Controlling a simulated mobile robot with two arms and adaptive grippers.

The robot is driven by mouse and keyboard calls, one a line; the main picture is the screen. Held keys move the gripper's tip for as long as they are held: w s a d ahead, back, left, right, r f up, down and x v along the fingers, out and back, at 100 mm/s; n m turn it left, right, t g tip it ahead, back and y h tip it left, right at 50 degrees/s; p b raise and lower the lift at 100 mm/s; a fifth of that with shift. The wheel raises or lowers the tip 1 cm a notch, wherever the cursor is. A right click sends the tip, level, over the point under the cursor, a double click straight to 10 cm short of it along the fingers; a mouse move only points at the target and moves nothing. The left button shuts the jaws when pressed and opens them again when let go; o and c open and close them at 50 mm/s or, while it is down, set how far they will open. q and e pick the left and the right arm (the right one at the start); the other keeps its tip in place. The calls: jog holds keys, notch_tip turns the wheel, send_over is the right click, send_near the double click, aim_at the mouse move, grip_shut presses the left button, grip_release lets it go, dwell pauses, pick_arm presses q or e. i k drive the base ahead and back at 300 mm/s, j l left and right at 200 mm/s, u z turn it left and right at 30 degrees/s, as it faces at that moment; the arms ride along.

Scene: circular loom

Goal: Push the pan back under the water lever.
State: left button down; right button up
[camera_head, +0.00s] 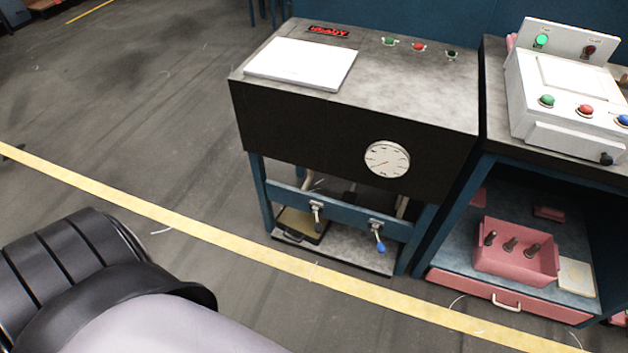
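A dark shallow pan with a brownish inside (299,225) sits at the left side of the low grey shelf (360,257) under the machine. Two levers hang from the blue crossbar above the shelf. The lever with the blue handle (380,243), likely the water lever, is to the right of the pan. The other lever (317,213) has a dark grey handle and hangs in front of the pan, hiding part of it. The shelf below the blue lever looks bare. Neither of my grippers is in view.
The machine (410,100) has a dial gauge (387,159) and a white board (301,64) on top. To its right stands a workbench with a white control box (565,85) and a pink bin (515,255). A yellow floor line (180,221) crosses in front; floor there is clear.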

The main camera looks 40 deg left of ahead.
aim_at(300, 224)
jog(key=j+z, duration=0.95)
jog(key=k+j+z, duration=0.15)
jog(key=j+z, duration=0.3)
jog(key=j, duration=0.15)
